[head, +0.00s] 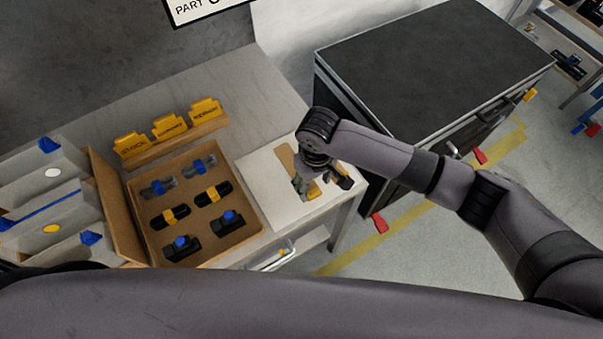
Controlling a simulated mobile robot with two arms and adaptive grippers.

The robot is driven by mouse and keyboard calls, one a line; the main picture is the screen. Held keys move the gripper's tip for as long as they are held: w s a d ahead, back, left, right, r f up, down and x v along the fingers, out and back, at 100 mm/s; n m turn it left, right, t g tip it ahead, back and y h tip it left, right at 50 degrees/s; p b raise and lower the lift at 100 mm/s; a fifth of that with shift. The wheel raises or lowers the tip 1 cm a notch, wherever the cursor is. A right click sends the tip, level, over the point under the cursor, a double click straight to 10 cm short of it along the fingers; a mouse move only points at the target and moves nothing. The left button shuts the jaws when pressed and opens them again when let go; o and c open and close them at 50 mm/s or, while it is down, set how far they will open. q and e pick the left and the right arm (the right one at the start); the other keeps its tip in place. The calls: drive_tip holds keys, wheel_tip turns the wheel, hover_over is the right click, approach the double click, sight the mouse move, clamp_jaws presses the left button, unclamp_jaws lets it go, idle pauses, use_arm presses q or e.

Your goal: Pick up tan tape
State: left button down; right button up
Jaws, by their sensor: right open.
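A flat tan piece (287,157) lies on a white board (255,180) at the right end of the workbench. It looks like the tan tape, but my right arm covers part of it and its full shape is hidden. My right gripper (312,190) points down over the board, just in front of the tan piece. It is open, and a small yellow patch shows by its fingers. I cannot tell whether the fingers touch anything. My left gripper is out of the picture.
A cardboard box (225,248) with several dark and blue parts stands left of the board. Yellow labelled cards (170,127) stand behind it. Bins (50,210) are at far left. A dark-topped cabinet (430,60) stands right of the bench.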

sight(314, 190)
drive_tip(key=shift+f, duration=1.75)
drive_tip(key=c, duration=0.9)
drive_tip(key=shift+r, duration=0.1)
